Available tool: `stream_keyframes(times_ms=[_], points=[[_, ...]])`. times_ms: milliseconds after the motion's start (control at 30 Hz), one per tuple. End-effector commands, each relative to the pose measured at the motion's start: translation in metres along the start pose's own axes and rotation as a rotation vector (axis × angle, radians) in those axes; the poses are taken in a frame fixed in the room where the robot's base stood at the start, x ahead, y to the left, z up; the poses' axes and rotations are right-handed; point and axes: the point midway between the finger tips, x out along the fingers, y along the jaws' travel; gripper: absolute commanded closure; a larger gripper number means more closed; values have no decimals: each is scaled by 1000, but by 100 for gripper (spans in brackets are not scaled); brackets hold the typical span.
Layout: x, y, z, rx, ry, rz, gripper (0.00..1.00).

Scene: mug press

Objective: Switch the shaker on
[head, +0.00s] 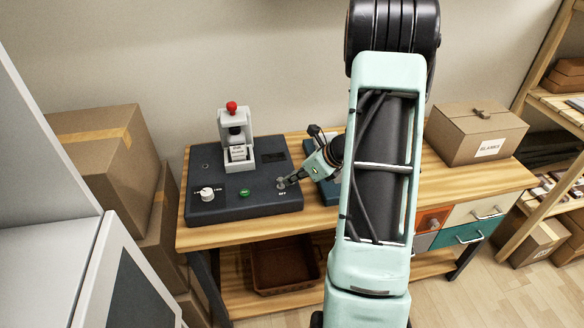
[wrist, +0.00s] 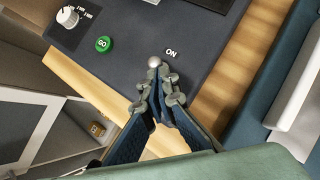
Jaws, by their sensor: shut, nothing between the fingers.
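A dark console (head: 232,206) stands on the wooden bench, and its corner also shows in the wrist view (wrist: 130,35). A small silver ball-tipped switch (wrist: 154,62) is at its front right, beside a white "ON" label (wrist: 171,53). My gripper (head: 284,182) is shut and empty. In the wrist view its fingertips (wrist: 157,80) are right at the silver ball; I cannot tell whether they touch it. The fingers hide the switch's base, so its position is not clear.
The console also carries a green GO button (head: 244,192), a white knob (head: 207,194) and a white press with a red knob (head: 232,107). A blue object (head: 326,182) lies just right of the console. A cardboard box (head: 476,135) stands farther right.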

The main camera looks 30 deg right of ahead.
Motion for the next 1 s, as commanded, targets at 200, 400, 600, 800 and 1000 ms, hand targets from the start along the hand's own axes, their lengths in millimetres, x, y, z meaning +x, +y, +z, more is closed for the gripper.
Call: stream_keyframes(times_ms=[200, 400, 600, 800, 1000], points=[[-1, -3, 6, 46, 67, 49, 100], [1, -3, 3, 45, 62, 45, 100], [-4, -3, 7, 45, 62, 44, 100], [-11, -2, 14, 44, 61, 44, 100], [-11, -2, 14, 44, 61, 44, 100]])
